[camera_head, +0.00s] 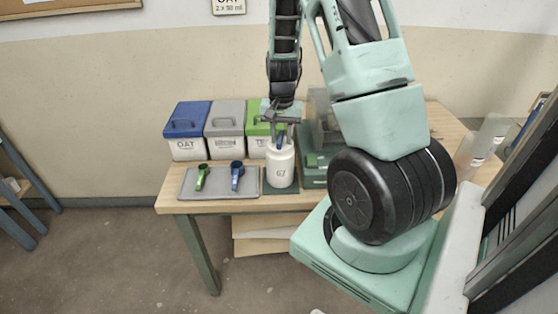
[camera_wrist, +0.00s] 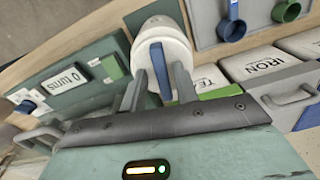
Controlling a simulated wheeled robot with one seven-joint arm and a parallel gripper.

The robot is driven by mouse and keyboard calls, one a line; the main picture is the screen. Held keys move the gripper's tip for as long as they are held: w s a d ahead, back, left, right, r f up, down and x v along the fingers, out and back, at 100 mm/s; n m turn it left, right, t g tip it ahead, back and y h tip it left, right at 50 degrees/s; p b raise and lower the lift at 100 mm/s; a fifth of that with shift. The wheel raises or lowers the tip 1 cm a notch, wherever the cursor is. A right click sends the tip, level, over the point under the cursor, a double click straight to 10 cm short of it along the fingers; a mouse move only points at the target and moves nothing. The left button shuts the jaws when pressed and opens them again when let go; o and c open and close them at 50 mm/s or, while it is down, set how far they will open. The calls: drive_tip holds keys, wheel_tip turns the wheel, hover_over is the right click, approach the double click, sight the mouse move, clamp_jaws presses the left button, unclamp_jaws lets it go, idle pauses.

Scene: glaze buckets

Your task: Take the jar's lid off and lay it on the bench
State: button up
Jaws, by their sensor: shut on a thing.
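A white jar (camera_head: 280,170) with dark marking on its front stands upright on the bench (camera_head: 180,190). It also shows in the wrist view (camera_wrist: 160,24). A blue upright bar (camera_wrist: 160,68), apparently the grip of the jar's lid, stands at the jar's top. My gripper (camera_head: 282,140) is right above the jar, pointing down. Its fingers, seen in the wrist view (camera_wrist: 161,82), are closed on the sides of the blue bar. The lid seems to sit on the jar; I cannot see a gap.
A grey tray (camera_head: 220,190) with a green scoop (camera_head: 202,177) and a blue scoop (camera_head: 237,175) lies left of the jar. Blue (camera_head: 187,130), grey (camera_head: 224,130) and green-lidded bins stand behind. A green device reading "0 turns" (camera_wrist: 65,78) stands close beside the jar.

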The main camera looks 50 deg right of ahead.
sight(281, 136)
drive_tip(key=shift+s+a+f+n, duration=0.1)
drive_tip(key=shift+a+f+n, duration=0.1)
drive_tip(key=shift+f+n, duration=0.4)
drive_tip(key=n, duration=0.3)
drive_tip(key=shift+f, duration=0.15)
drive_tip(key=shift+d, duration=0.1)
drive_tip(key=shift+d+r+p, duration=0.2)
drive_tip(key=shift+r+p, duration=0.6)
drive_tip(key=shift+r, duration=0.3)
clamp_jaws()
drive_tip(key=shift+w+r+p, duration=0.15)
drive_tip(key=shift+r+p, duration=0.7)
drive_tip(key=shift+r, duration=0.3)
drive_tip(key=shift+w+r+p, duration=0.1)
drive_tip(key=shift+r+p, duration=0.75)
drive_tip(key=shift+r, duration=0.25)
drive_tip(key=shift+f, duration=0.1)
